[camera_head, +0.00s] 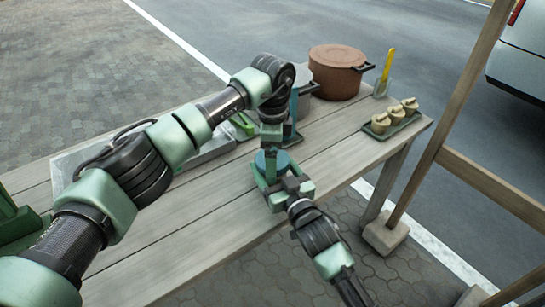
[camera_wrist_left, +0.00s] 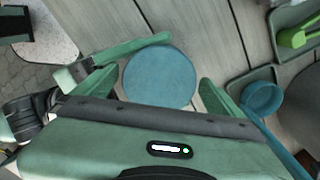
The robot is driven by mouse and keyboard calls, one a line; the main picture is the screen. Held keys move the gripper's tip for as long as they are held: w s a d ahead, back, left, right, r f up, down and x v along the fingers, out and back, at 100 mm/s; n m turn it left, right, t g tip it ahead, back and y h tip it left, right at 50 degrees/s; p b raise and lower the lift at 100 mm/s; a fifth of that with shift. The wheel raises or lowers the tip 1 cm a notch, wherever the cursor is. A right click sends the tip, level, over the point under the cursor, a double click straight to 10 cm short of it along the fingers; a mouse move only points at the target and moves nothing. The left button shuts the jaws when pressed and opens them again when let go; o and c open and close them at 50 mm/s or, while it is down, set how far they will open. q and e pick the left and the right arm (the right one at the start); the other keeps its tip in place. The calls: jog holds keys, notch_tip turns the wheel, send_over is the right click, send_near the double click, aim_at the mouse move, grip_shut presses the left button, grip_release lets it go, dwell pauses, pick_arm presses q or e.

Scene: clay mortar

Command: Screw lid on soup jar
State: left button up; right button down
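A round blue disc, which looks like the jar's lid (camera_wrist_left: 160,77), lies between the fingers of my left gripper (camera_wrist_left: 160,88) in the left wrist view. A narrow gap shows at each side, so this gripper is open around it. In the head view the blue lid (camera_head: 272,161) is below my left gripper (camera_head: 270,146), near the table's front edge. My right gripper (camera_head: 277,183) comes from the front, low beside the lid. One of its green fingers runs along the lid's edge in the wrist view. The jar body is hidden, so I cannot tell whether the lid sits on it.
A brown pot (camera_head: 337,72) and a grey pot (camera_head: 316,84) stand at the back. A tray (camera_head: 401,127) holds three small pale items at the right. A blue ladle (camera_wrist_left: 262,98) and green tongs (camera_wrist_left: 297,38) lie close by. The table's middle front (camera_head: 190,230) is clear.

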pick_arm(q)
jog(key=shift+r, duration=0.1)
jog(key=shift+r, duration=2.2)
jog(key=shift+c, duration=0.3)
